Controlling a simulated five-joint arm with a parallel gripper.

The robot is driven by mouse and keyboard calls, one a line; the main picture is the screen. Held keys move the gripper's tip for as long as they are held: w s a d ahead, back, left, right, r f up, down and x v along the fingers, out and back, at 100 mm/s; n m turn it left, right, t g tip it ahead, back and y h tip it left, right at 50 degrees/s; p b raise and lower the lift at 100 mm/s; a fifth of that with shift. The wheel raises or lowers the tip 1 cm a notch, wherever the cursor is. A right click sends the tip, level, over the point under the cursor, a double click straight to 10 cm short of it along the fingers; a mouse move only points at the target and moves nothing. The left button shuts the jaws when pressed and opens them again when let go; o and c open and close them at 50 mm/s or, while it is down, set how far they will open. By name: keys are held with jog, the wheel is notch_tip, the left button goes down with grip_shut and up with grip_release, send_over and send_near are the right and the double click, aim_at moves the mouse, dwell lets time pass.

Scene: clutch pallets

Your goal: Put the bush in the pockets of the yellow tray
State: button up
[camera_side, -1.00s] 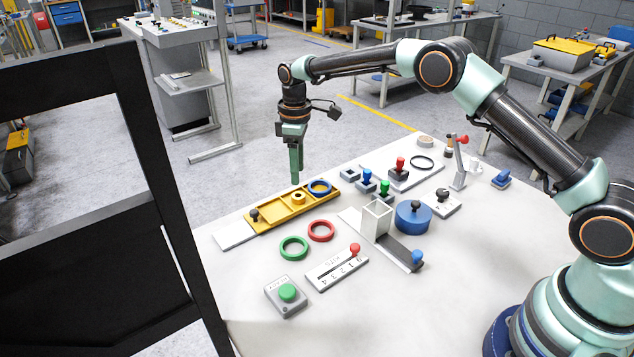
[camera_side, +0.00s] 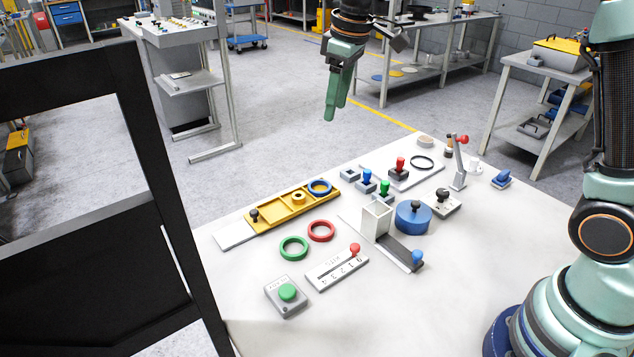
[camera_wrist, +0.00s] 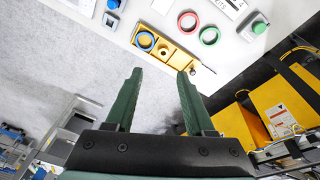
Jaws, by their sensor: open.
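The yellow tray (camera_side: 281,212) lies along the far left edge of the white table, and also shows in the wrist view (camera_wrist: 181,57). A yellow bush with a dark centre hole (camera_side: 298,197) sits in the tray's middle part; in the wrist view (camera_wrist: 163,50) it is beside the blue ring. The blue ring (camera_side: 320,187) lies in the tray's right end. A black knob (camera_side: 254,214) stands at its left end. My gripper (camera_side: 335,112) is open and empty, high above and apart from the tray. Both fingers (camera_wrist: 159,72) show spread in the wrist view.
A red ring (camera_side: 321,231) and a green ring (camera_side: 293,248) lie in front of the tray. The front right tabletop is clear.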

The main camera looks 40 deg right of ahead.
jog(key=s+d+m+t, duration=0.1)
jog(key=s+d+m, duration=0.1)
jog(key=s, duration=0.7)
jog(key=s+d+f+m+t, duration=0.1)
jog(key=s+m+t, duration=0.1)
jog(key=s, duration=0.8)
jog(key=shift+d+m, duration=0.4)
jog(key=shift+m, duration=0.3)
